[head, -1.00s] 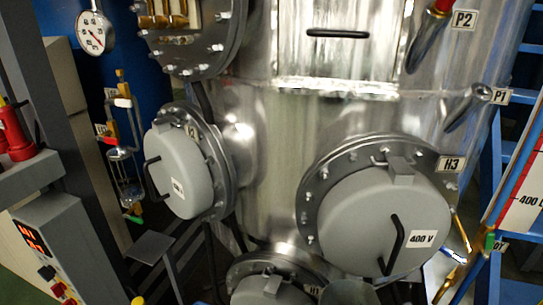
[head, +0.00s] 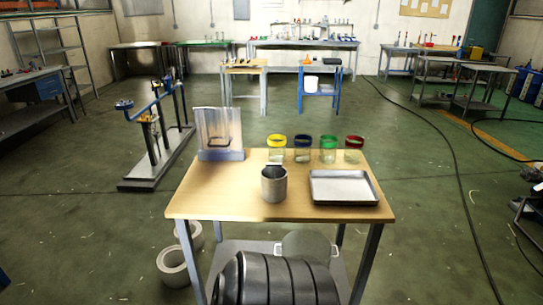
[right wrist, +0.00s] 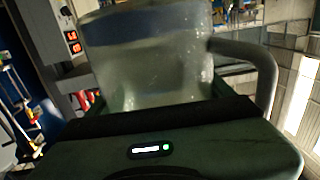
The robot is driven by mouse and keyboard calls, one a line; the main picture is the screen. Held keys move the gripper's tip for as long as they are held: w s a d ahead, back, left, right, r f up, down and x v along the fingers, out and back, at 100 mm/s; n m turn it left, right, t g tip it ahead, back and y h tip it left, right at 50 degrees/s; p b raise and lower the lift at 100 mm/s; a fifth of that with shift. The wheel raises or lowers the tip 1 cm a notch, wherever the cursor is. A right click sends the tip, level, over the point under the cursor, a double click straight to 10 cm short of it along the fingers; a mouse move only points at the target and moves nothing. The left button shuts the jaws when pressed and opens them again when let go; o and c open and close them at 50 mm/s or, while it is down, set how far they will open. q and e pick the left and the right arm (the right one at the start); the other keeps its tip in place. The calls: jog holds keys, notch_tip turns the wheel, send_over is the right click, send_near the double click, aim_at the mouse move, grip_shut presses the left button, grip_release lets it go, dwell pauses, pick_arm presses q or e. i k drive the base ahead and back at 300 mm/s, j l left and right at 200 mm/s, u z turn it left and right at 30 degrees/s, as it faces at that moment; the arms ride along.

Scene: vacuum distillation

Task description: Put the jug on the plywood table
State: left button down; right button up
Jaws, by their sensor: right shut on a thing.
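The jug (right wrist: 150,60) is clear and cloudy-looking, with a thick grey handle on its right side, and fills the upper middle of the right wrist view. My right gripper (right wrist: 150,103) is shut on it; the dark gripper body hides the jug's lower part. A table with a light plywood-like top (head: 225,190) stands in front in the head view. The jug and both grippers are out of the head view. My left gripper is in neither view.
On the tabletop are a clear box-like stand (head: 220,140), several jars with coloured rims (head: 302,150), a grey metal cup (head: 274,186) and a shallow metal tray (head: 344,188). The front left of the top is bare.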

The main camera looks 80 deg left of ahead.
aim_at(233, 198)
jog(key=k+j+u, duration=0.25)
jog(key=j+u, duration=0.15)
jog(key=j, duration=0.3)
jog(key=k+j+u, duration=0.15)
jog(key=j+u, duration=0.2)
jog(key=j, duration=0.4)
jog(key=j+u, duration=0.4)
jog(key=j, duration=0.35)
jog(key=j+u, duration=0.35)
jog(key=j, duration=0.45)
